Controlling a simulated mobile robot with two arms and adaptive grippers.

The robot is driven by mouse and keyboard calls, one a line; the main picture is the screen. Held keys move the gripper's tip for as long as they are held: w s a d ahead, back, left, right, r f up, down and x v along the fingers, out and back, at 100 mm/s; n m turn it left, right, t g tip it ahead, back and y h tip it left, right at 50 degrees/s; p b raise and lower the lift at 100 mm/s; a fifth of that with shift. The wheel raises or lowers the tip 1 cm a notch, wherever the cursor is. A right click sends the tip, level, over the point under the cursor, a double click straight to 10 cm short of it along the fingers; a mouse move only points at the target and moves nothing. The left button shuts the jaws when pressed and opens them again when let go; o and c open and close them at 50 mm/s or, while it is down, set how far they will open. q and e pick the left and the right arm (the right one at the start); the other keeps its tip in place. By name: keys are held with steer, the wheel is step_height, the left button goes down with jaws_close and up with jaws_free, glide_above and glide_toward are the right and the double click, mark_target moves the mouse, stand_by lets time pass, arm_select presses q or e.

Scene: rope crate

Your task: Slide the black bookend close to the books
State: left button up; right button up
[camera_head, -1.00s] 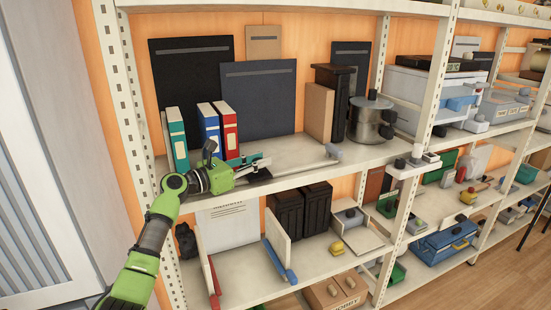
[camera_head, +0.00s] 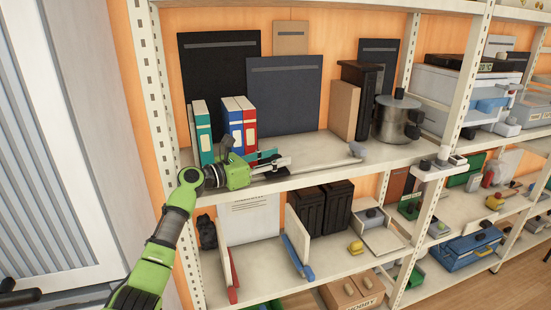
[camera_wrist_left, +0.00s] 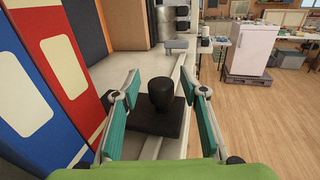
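The black bookend (camera_wrist_left: 160,118), a flat dark base with an upright knob, lies on the upper shelf (camera_wrist_left: 120,68) in the left wrist view. My left gripper (camera_wrist_left: 160,112) is open, with one teal-padded finger on each side of the knob and visible space between. In the head view my left gripper (camera_head: 268,164) is at the shelf's front edge and largely hides the bookend. A red book (camera_wrist_left: 62,70) and a blue book (camera_wrist_left: 30,105) stand upright to the left of the fingers. They also show in the head view, red (camera_head: 248,122) and blue (camera_head: 232,124). My right gripper is not in view.
A teal book (camera_head: 202,132) stands left of the blue one. Dark panels (camera_head: 285,95) lean behind. A steel pot (camera_head: 397,118), a cardboard box (camera_head: 344,110) and a grey block (camera_head: 358,150) are farther right. The shelf between is clear. A shelf post (camera_head: 155,90) stands left.

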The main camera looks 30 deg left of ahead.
arm_select(q)
steer(key=v, duration=0.7)
steer(key=shift+s+a, duration=0.1)
steer(key=shift+s, duration=0.15)
